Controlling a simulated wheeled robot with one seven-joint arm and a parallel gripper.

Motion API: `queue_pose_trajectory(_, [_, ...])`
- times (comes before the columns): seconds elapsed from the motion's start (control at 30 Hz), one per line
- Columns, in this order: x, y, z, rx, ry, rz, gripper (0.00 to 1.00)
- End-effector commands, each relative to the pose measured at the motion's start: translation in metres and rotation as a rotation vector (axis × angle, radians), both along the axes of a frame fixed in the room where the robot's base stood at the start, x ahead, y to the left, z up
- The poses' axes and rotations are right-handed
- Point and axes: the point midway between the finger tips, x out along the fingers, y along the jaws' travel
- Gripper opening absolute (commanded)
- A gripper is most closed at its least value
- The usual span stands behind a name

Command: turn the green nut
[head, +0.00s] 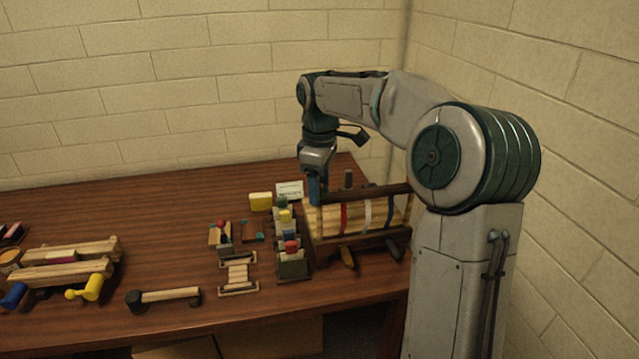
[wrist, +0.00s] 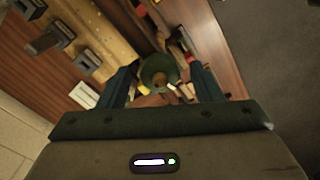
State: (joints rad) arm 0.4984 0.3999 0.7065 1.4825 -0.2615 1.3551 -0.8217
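The green nut (wrist: 158,71) shows in the wrist view as a round green piece with a duller centre. It lies between the two fingers of my gripper (wrist: 161,84), with a visible gap on each side, so the gripper is open. I cannot tell how far the fingertips are from the nut in depth. In the head view my gripper (head: 318,189) points down at the left end of a wooden frame (head: 360,236). I cannot make out the nut for certain there; the gripper may hide it.
A rack with red, yellow and other coloured pieces (head: 291,268) stands just left of the frame. A yellow block (head: 261,201) and a white card (head: 289,189) lie behind it.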

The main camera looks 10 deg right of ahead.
Motion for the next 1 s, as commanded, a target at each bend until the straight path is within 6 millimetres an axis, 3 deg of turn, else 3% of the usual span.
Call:
queue_pose_trajectory(0.03, [0.0,0.0,0.0001,0.0,0.0,0.0,0.48])
queue_pose_trajectory(0.17, [0.0,0.0,0.0002,0.0,0.0,0.0,0.15])
queue_pose_trajectory(0.53, [-0.0001,0.0005,0.0013,-0.001,0.0,-0.049,0.15])
queue_pose_trajectory(1.0, [0.0001,0.0012,0.0015,-0.001,0.001,-0.369,0.15])
